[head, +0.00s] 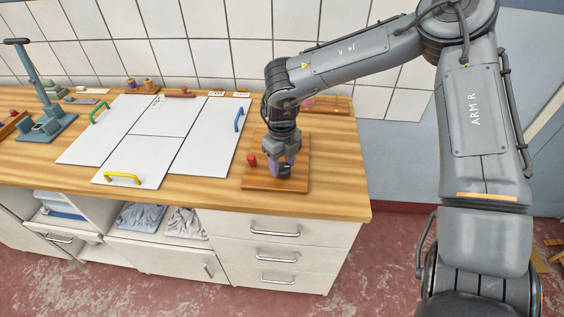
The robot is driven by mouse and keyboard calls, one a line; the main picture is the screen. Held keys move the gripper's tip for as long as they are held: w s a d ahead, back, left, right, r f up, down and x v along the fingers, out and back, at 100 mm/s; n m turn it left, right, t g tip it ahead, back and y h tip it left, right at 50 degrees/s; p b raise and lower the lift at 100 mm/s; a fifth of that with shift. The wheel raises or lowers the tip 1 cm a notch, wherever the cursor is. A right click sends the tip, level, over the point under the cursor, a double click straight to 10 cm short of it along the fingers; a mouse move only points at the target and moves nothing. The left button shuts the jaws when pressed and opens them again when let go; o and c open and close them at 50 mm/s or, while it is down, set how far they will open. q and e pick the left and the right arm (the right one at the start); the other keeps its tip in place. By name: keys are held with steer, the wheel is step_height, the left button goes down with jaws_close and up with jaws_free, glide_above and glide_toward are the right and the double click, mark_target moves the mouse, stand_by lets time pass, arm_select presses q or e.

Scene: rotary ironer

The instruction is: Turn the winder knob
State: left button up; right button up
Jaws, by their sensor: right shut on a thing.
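The winder's wooden base board (262,183) lies on the counter near its right end. My right gripper (286,171) points down over the board and is shut on a part standing there, which looks to be the winder knob. The fingers hide most of that part, so its shape and turn angle cannot be made out. A small red piece (252,161) stands on the board just left of the fingers, apart from them. My left gripper is not in view.
White panels with green (99,113), yellow (122,177) and blue handles (239,118) lie left of the winder. A blue-grey lever stand (45,125) is at far left. Spools (148,85) stand near the tiled wall. The counter's front edge (300,208) is close to the board.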

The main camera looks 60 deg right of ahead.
mark_target(282, 167)
stand_by(0.3)
steer(key=o, duration=1.1)
steer(key=shift+c, duration=0.2)
steer(key=shift+r, duration=0.1)
step_height(282, 167, up, 11)
